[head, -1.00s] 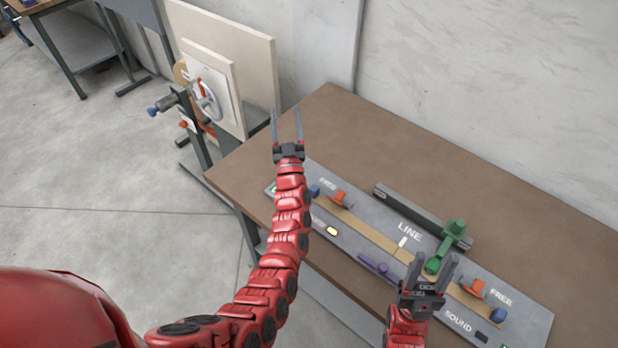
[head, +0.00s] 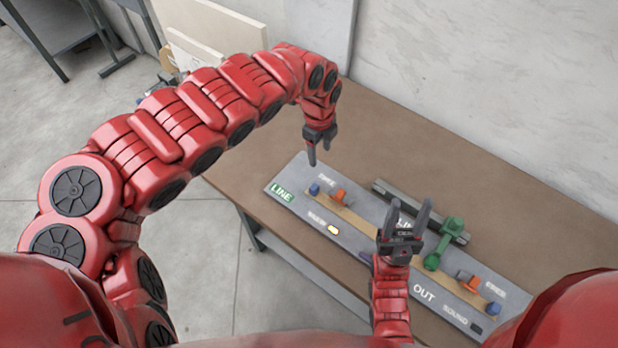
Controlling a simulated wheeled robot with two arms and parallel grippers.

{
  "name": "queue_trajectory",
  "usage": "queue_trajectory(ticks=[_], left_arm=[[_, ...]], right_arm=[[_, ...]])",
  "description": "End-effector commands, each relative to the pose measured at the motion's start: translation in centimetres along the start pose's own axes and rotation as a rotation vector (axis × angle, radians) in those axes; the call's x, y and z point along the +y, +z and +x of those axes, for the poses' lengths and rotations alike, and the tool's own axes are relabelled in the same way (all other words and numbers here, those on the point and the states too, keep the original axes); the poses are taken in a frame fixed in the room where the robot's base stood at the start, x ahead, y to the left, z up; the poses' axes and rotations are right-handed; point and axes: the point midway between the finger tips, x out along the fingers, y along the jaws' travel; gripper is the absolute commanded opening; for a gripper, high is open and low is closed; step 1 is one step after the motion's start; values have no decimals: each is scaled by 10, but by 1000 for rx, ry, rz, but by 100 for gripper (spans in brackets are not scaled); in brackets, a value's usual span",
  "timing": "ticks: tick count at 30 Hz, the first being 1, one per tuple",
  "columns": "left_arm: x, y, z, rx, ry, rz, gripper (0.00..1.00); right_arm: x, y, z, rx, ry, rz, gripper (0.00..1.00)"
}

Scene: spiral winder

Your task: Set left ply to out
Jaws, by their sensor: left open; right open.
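The grey control panel (head: 276,190) lies along the near side of the brown table. At its left half are an orange piece (head: 338,196) on a wooden strip (head: 358,220) and a blue knob (head: 314,188) at the strip's end. No part is labelled as the left ply. My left gripper (head: 318,157) points down just behind the panel's left end, near the blue knob, with its jaws apart and empty. My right gripper (head: 409,214) is open and empty over the panel's middle. It hides part of the strip and a LINE label. A little purple (head: 366,257) shows beside it.
Another orange piece (head: 472,284) and blue knob (head: 493,308) sit at right. The table's back (head: 430,155) is clear.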

Motion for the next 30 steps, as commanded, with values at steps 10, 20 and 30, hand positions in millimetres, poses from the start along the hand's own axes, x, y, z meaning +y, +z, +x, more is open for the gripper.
queue_trajectory(ticks=[10,20,30], left_arm=[[16,5,43,-13,47,18,65],[20,4,114,-11,50,19,65],[21,6,166,-13,45,17,65]], right_arm=[[-1,4,-27,-1,0,0,51],[-1,3,-18,0,0,0,51],[-1,2,-13,0,0,0,51]])
